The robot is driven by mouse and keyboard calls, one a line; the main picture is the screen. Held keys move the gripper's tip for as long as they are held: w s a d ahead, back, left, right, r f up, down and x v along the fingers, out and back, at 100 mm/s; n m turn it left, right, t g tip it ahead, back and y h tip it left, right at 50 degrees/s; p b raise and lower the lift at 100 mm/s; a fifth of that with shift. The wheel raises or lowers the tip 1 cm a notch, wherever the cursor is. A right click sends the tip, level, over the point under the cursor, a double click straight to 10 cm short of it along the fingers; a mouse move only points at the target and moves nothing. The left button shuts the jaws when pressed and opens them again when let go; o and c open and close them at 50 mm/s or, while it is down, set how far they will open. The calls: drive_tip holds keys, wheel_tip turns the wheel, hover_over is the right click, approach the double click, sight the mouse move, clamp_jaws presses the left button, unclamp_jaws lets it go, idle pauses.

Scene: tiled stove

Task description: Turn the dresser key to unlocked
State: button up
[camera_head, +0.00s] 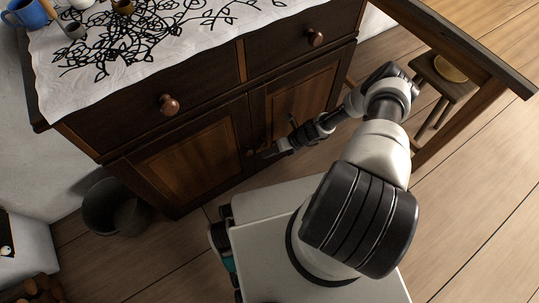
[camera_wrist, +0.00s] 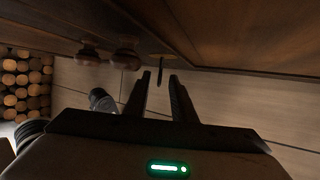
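The dresser (camera_head: 185,155) is dark wood, with two drawers above two panelled doors. My gripper (camera_head: 266,153) is low in front of the doors, close to the seam between them. In the wrist view my gripper (camera_wrist: 160,76) has its two fingers apart. A thin dark key (camera_wrist: 160,72) sticks out from a yellowish keyhole plate (camera_wrist: 160,56) on the dresser front and shows in the gap between the fingertips. I see no finger clearly touching it. I cannot make out the key in the head view. Its exact turn is hard to tell.
Round drawer knobs (camera_head: 168,104) (camera_head: 315,38) stick out above my arm. Knobs also show left of the key in the wrist view (camera_wrist: 125,52). A dark bucket (camera_head: 115,207) stands at left, a stool (camera_head: 440,82) at right. A patterned cloth (camera_head: 130,50) covers the dresser top.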

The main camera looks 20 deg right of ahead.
drive_tip(key=shift+w+a+f, duration=0.15)
drive_tip(key=shift+a+f, duration=0.1)
drive_tip(key=shift+f, duration=0.15)
clamp_jaws()
